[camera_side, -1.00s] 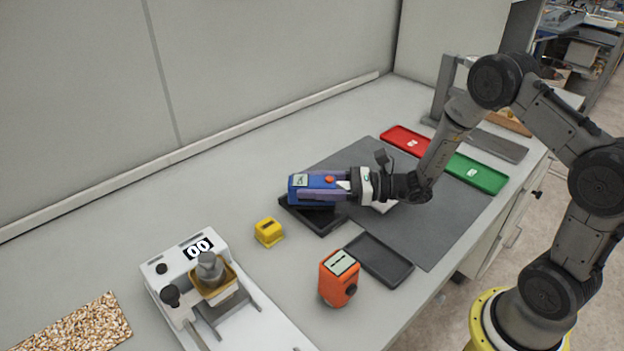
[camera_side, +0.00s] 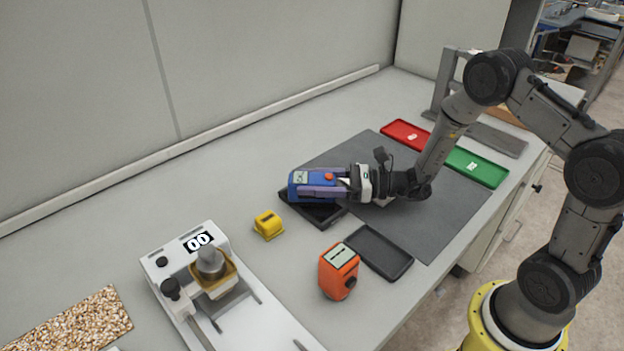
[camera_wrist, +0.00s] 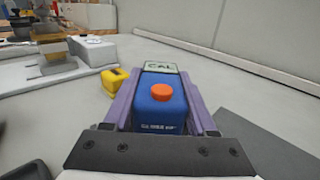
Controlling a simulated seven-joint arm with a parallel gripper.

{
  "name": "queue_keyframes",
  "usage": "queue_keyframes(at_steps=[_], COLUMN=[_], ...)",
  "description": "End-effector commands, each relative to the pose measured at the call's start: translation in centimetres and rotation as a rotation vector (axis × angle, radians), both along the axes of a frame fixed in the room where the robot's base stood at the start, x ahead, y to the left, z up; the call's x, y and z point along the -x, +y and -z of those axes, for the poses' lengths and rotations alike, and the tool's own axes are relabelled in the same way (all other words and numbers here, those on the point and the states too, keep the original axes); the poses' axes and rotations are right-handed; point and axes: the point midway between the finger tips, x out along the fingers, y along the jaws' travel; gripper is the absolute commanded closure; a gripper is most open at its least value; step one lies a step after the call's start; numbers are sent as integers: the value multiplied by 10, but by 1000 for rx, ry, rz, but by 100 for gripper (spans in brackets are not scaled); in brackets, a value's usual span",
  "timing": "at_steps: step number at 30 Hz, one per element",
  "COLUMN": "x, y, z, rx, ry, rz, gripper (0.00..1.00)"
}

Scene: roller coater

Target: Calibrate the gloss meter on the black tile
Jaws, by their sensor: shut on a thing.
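The gloss meter (camera_side: 312,184) is a blue box with an orange button and a small pale screen, which reads "CAL" in the wrist view (camera_wrist: 160,68). My gripper (camera_side: 322,187) is shut on it, with one purple finger along each side (camera_wrist: 160,105). The meter is over a black tray or holder (camera_side: 326,217) at the left edge of the dark mat. I cannot tell whether it rests on it or hangs just above. No separate black tile shows; whatever lies under the meter is hidden.
A yellow block (camera_side: 268,225) and an orange device (camera_side: 339,272) stand in front. The white coater (camera_side: 165,255) stands front left.

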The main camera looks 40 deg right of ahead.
Motion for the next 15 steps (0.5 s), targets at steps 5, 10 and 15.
queue_keyframes(at_steps=[5, 10, 15], x=[0, 0, 0], y=[0, 0, 0], z=[0, 1, 2], rx=[-1, 0, 0], ry=[-4, -1, 3], rz=[0, 0, 0], gripper=[28, 8, 8])
